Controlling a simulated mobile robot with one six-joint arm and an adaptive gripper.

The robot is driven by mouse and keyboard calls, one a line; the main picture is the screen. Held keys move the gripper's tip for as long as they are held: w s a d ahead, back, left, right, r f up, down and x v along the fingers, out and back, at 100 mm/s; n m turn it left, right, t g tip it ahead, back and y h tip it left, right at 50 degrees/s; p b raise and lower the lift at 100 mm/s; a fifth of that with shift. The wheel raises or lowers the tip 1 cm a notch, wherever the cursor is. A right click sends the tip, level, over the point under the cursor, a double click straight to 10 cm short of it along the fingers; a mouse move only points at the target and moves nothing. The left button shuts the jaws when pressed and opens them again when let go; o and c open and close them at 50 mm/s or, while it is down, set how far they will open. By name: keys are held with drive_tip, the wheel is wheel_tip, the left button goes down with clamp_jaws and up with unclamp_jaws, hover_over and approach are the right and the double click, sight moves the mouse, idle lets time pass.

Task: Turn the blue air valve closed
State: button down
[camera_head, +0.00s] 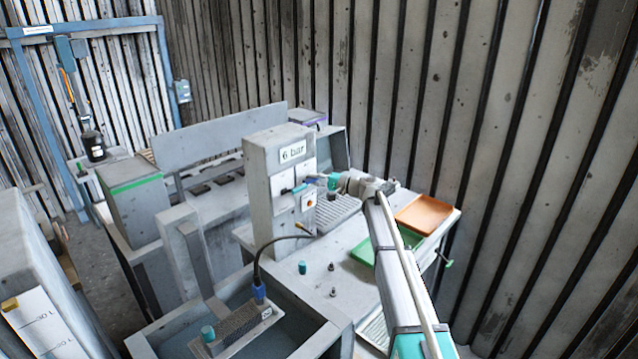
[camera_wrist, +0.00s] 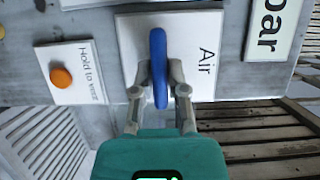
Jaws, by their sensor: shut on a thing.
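The blue air valve handle (camera_wrist: 158,50) is a long lever on a white plate (camera_wrist: 130,35) marked "Air". My gripper (camera_wrist: 161,82) has one finger on each side of the lever's near end and is shut on it. By the turned lettering, the lever lies about level across the plate. In the head view, the blue handle (camera_head: 299,188) shows small on the front of the grey "6 bar" cabinet (camera_head: 262,180), with my gripper (camera_head: 314,180) at its right end. The valve's pivot is not clearly visible.
An orange button on a "Hold to vent" plate (camera_wrist: 61,78) is beside the valve. On the bench are a green tray (camera_head: 362,252), an orange tray (camera_head: 424,214), a teal cap (camera_head: 302,267) and small dark parts. A black cable (camera_head: 258,262) arches in front of the cabinet.

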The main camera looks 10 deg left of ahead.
drive_tip(key=shift+a, duration=0.2)
drive_tip(key=c, duration=0.7)
unclamp_jaws()
drive_tip(key=shift+o, duration=0.2)
drive_tip(key=shift+d, duration=0.15)
drive_tip(key=v, duration=1.1)
drive_tip(key=shift+s+d, duration=0.2)
drive_tip(key=shift+d, duration=0.1)
drive_tip(key=shift+s+f, duration=0.1)
